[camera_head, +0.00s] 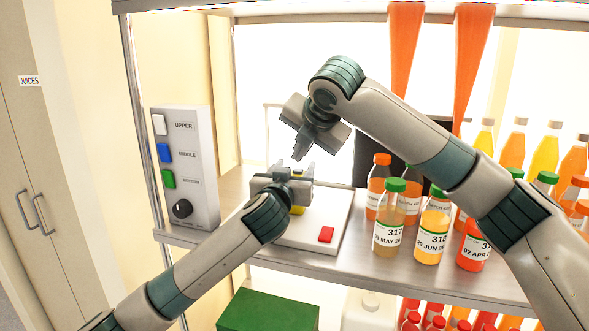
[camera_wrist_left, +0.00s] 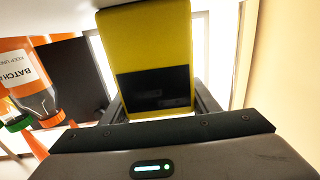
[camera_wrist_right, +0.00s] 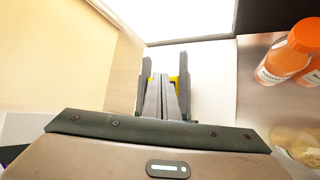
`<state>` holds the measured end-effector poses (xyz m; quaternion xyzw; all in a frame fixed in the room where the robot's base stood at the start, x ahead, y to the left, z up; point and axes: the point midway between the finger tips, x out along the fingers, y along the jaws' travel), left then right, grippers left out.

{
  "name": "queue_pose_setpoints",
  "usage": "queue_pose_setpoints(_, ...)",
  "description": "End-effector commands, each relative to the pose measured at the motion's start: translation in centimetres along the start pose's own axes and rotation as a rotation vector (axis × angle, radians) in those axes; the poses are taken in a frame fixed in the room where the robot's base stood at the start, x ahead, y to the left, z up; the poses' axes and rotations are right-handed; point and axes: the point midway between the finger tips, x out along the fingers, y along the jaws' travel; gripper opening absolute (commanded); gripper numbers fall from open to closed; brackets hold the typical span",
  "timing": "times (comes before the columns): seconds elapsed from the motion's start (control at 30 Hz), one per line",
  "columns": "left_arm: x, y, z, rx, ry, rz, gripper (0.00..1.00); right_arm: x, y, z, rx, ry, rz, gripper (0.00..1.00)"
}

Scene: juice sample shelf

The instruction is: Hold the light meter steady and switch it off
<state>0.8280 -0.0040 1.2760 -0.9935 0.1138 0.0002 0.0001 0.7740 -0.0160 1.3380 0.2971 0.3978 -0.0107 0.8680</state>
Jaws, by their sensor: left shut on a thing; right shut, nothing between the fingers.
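The yellow light meter (camera_wrist_left: 145,35) with a dark display fills the upper middle of the left wrist view. My left gripper (camera_head: 292,174) is shut on it over the white base on the shelf. In the head view my left gripper hides most of the meter, and only a small yellow part (camera_head: 298,210) shows. My right gripper (camera_head: 299,157) is shut and empty, just above the left gripper, pointing down. In the right wrist view its closed fingers (camera_wrist_right: 164,84) overlap the held meter, with yellow edges showing beside them. Contact and the meter's switch cannot be made out.
The white base (camera_head: 312,222) has a red button (camera_head: 326,234). A grey panel (camera_head: 187,165) with coloured switches and a knob stands left. Juice bottles (camera_head: 432,230) crowd the shelf to the right, and orange funnel shapes (camera_head: 404,50) hang above. A green box (camera_head: 268,312) sits below.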

Motion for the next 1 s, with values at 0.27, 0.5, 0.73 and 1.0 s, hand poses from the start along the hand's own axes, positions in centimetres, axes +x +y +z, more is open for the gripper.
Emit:
queue_pose_setpoints(0.27, 0.0, 0.0, 0.1, 0.000, -0.001, 0.000, 0.24, -1.4, 1.0, 1.0, 0.000, -0.001, 0.000, 0.00)
queue_pose_setpoints(0.5, 0.0, 0.0, 0.1, 0.000, -0.001, 0.000, 0.24, -2.8, 2.1, 2.0, 0.000, -0.001, 0.001, 0.00)
queue_pose_setpoints(0.73, 0.0, 0.0, 0.1, 0.000, -0.001, 0.000, 0.24, -3.9, 2.8, 2.8, 0.001, -0.001, 0.001, 0.00)
queue_pose_setpoints(1.0, 0.0, 0.0, 0.1, 0.000, -0.001, 0.000, 0.24, -4.1, 3.0, 3.0, 0.000, 0.000, 0.000, 0.00)
